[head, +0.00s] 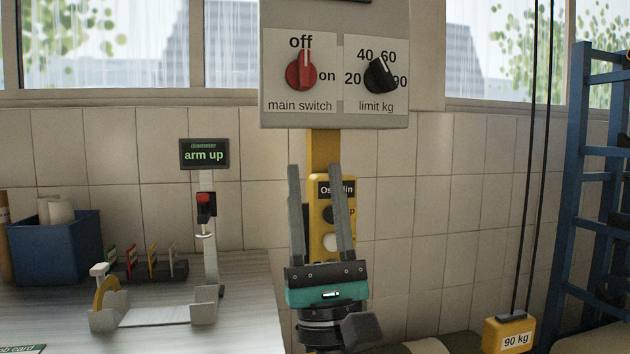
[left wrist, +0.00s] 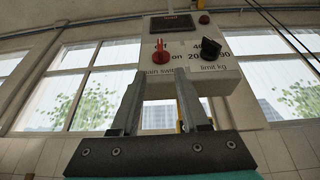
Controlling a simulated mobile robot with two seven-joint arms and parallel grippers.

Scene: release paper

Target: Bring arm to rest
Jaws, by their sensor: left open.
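My left gripper (head: 317,170) stands upright in the middle of the head view, fingers pointing up and apart, with nothing between them. It is in front of a yellow button pendant (head: 319,245) and partly hides its buttons and lettering. In the left wrist view its two fingers (left wrist: 158,90) point up towards the grey control box (left wrist: 168,62). The box carries a red main switch knob (head: 301,72), pointing up to "off", and a black limit kg knob (head: 380,76), pointing to the upper left. My right gripper is in neither view.
A display reading "arm up" (head: 204,155) stands on the bench (head: 250,300) at left, above a device with a red part (head: 206,204). A blue bin (head: 55,245) is at far left. A yellow 90 kg weight (head: 508,335) hangs on cables beside a blue rack (head: 590,200).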

